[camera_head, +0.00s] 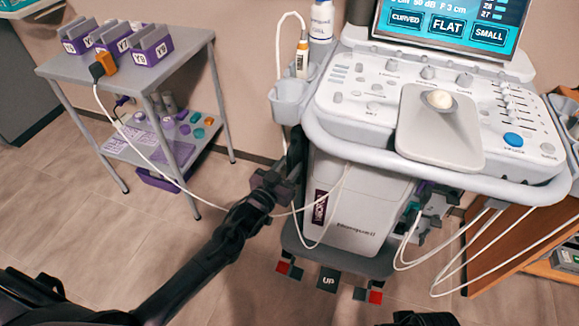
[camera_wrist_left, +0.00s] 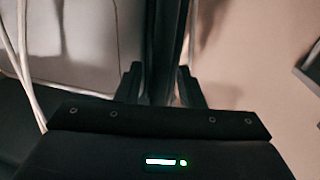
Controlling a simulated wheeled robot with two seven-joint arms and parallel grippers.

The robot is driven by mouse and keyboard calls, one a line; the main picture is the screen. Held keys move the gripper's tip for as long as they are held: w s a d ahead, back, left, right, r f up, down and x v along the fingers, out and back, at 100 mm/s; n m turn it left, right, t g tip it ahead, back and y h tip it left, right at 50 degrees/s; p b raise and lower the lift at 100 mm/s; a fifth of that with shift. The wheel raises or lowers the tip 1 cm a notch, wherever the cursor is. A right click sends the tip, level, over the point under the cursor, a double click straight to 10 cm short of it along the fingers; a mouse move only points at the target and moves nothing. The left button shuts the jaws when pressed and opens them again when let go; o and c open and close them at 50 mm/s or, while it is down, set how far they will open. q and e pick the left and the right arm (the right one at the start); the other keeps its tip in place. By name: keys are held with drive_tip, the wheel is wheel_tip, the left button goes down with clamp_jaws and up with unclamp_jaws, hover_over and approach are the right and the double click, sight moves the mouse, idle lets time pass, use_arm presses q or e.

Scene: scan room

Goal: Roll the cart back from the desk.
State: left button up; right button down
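The cart is a white ultrasound machine (camera_head: 350,205) with a lit screen (camera_head: 455,22), a control panel and a wide grey front rail (camera_head: 400,165). Its dark base carries a step marked UP. My left gripper (camera_head: 283,182) is low at the cart's left side. In the left wrist view, a dark upright bar (camera_wrist_left: 167,45) stands between the gripper's two fingers (camera_wrist_left: 163,88), which appear closed against it from both sides. The exact contact is dim. Of my right arm, at most a dark piece shows at the bottom edge; its gripper is not visible. The brown wooden desk (camera_head: 515,245) is at the right.
A grey side table (camera_head: 185,55) at the left holds purple bins and an orange-headed cable. That white cable droops across to the cart, near my left gripper. More white cables hang at the cart's right. The floor (camera_head: 90,235) at the front left is clear.

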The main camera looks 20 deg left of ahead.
use_arm(q)
drive_tip(key=shift+w+d, duration=0.1)
drive_tip(key=shift+w, duration=0.25)
use_arm(e)
drive_tip(key=shift+a, duration=0.1)
use_arm(q)
clamp_jaws()
